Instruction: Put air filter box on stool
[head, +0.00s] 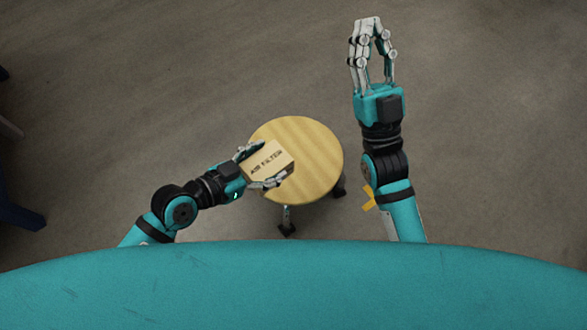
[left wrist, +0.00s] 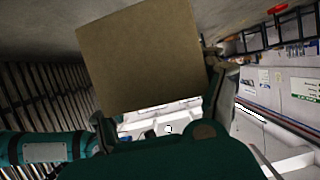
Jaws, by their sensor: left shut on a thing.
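The air filter box (head: 268,158) is a small tan carton with dark "AIR FILTER" lettering on top. My left gripper (head: 258,167) is shut on it, with fingers on two opposite sides. In the head view the box overlaps the round wooden stool (head: 318,165); I cannot tell whether it touches the seat or is held above it. In the left wrist view the box (left wrist: 140,58) shows as a plain brown face between the fingers (left wrist: 165,110). My right gripper (head: 371,45) is empty, with its fingers apart, beyond the stool to the upper right.
The right part of the stool seat is bare. Grey floor (head: 480,130) around the stool is clear. A dark blue object (head: 20,214) stands at the far left edge. The left wrist view shows a wall with shelves and posters (left wrist: 255,82) in the background.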

